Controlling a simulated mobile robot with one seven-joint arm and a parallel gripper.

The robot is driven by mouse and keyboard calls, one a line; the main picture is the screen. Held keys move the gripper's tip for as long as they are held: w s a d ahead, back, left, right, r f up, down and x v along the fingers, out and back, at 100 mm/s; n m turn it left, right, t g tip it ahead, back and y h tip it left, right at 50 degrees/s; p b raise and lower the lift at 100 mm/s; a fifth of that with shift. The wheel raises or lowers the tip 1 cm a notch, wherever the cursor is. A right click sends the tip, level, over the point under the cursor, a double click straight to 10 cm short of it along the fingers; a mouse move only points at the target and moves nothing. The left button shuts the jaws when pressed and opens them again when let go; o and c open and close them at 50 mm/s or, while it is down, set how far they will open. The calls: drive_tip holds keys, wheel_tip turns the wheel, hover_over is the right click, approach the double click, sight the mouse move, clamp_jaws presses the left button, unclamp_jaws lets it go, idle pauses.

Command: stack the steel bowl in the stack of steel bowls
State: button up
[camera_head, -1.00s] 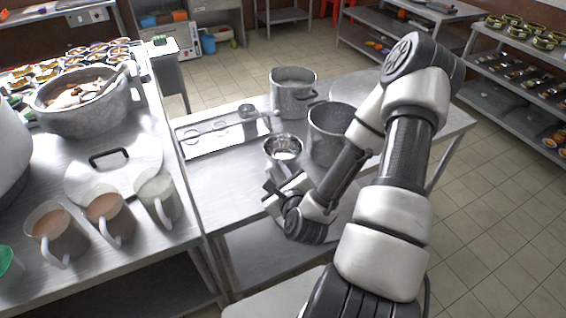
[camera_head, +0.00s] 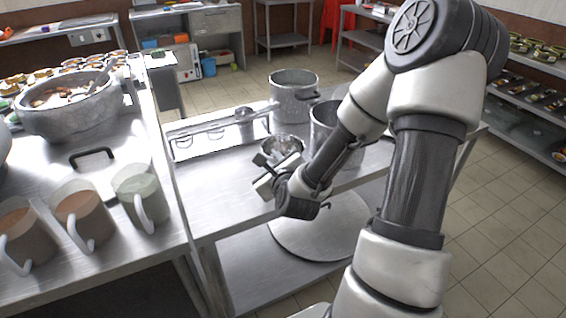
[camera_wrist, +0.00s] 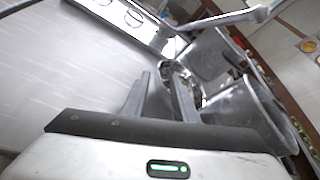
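Shiny steel bowls (camera_head: 284,146) stand on the steel table beside the tall pot. They look like a small group or stack, and I cannot tell how many there are. My gripper (camera_head: 264,172) is just in front of them, partly covering their near side. In the wrist view my gripper (camera_wrist: 161,76) has its two fingers apart with no object clearly held. A steel bowl (camera_wrist: 186,78) shows beyond the fingertips, partly hidden by the right finger. I cannot tell whether the fingers touch it.
A steel pot (camera_head: 322,125) stands right of the bowls, partly behind my arm. Another pot (camera_head: 293,95) stands behind. A tray with round openings (camera_head: 205,138) lies at the back left. Mugs (camera_head: 140,195) and a large pot (camera_head: 75,110) stand on the left counter. The table's front left is clear.

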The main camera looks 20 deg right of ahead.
drive_tip(key=shift+b+x, duration=0.7)
drive_tip(key=shift+x, duration=2.1)
drive_tip(key=shift+s+d+f, duration=0.1)
drive_tip(key=shift+f, duration=0.1)
drive_tip(key=shift+c, duration=0.2)
clamp_jaws()
